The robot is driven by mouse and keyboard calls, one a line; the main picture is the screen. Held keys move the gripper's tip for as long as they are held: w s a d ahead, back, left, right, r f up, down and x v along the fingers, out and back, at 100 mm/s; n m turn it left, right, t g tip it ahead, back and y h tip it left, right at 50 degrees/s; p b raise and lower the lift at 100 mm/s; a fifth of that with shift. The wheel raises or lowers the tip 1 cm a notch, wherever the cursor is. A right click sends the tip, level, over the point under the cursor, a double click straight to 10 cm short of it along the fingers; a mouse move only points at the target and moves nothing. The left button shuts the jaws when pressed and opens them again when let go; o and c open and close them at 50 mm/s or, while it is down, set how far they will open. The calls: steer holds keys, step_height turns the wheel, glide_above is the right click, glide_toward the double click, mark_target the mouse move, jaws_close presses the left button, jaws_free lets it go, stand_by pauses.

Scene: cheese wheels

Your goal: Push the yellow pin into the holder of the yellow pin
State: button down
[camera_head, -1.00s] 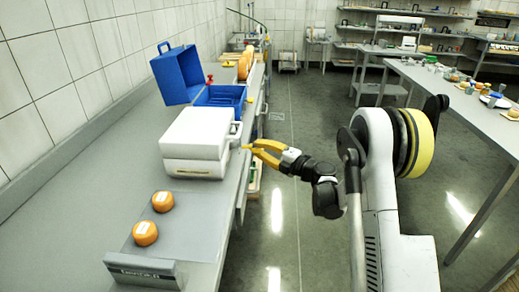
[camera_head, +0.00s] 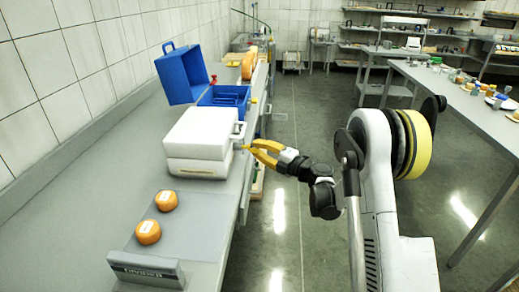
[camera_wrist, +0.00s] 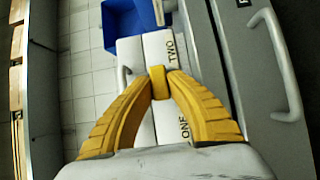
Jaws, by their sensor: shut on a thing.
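My gripper (camera_head: 254,149) has yellow fingers and reaches from the right to the right-hand side of a white case (camera_head: 196,131) on the bench. A small yellow piece, apparently the yellow pin (camera_head: 245,147), shows at the fingertips beside the case. In the wrist view the two fingers of my gripper (camera_wrist: 164,84) close together on it above the white case (camera_wrist: 134,54), which bears the labels ONE and TWO. The pin and the fingers are the same yellow, so the pin's outline is hard to make out. I cannot make out its holder.
Two orange cheese wheels (camera_head: 166,200) lie on a grey plate at the near end of the bench, with a grey sign (camera_head: 146,270) before them. An open blue case (camera_head: 185,76) stands behind the white case. The aisle right of the bench is clear floor.

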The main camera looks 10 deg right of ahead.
steer(key=shift+w+a, duration=0.15)
steer(key=shift+a, duration=0.35)
steer(key=shift+w+a, duration=0.15)
steer(key=shift+a, duration=0.35)
steer(key=c, duration=1.4)
jaws_free()
steer(key=v, duration=1.2)
